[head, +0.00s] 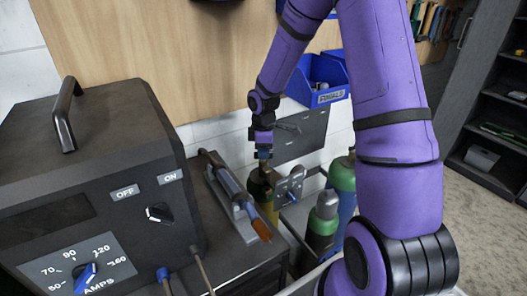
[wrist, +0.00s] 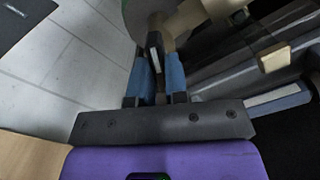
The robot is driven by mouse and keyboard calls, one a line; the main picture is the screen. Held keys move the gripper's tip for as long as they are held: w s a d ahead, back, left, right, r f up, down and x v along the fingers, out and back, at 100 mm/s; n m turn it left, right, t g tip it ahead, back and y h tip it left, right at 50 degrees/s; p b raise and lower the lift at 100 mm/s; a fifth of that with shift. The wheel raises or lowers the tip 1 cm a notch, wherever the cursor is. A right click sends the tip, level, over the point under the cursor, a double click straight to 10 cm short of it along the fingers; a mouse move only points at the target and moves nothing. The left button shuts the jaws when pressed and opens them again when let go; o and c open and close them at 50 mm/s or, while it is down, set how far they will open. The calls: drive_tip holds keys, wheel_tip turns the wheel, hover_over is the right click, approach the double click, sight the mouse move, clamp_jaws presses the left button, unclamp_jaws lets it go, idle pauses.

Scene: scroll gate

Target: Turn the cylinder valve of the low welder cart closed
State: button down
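The welder (head: 95,190) is a dark box at the left with an OFF/ON switch and an amps dial. My gripper (head: 264,152) points down at the top of a yellowish cylinder (head: 260,192) behind the torch. In the wrist view the two blue fingers (wrist: 158,75) stand on either side of a narrow tan and dark piece (wrist: 155,48), seemingly part of the valve. I cannot tell whether they touch it. A rounded grey-green shape (wrist: 170,12) and a tan fitting with a square end (wrist: 274,57) lie beyond the fingertips. The valve's setting is not readable.
A torch (head: 235,192) lies in a holder between welder and cylinders. A grey metal bracket (head: 290,184) is right of the yellowish cylinder. Green-topped cylinders (head: 322,222) stand nearby, partly behind my arm. A blue bin (head: 320,82) hangs on the wall. Open floor (head: 455,215) is at right.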

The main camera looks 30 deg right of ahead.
drive_tip(key=shift+m, duration=0.3)
drive_tip(key=m, duration=0.3)
drive_tip(key=shift+m, duration=0.4)
drive_tip(key=m, duration=0.3)
drive_tip(key=shift+m, duration=0.3)
drive_tip(key=m, duration=0.3)
drive_tip(key=shift+m, duration=0.3)
drive_tip(key=m, duration=0.3)
drive_tip(key=shift+m, duration=0.3)
drive_tip(key=m, duration=1)
drive_tip(key=shift+m, duration=0.4)
drive_tip(key=shift+w+m, duration=0.1)
drive_tip(key=shift+m, duration=1.8)
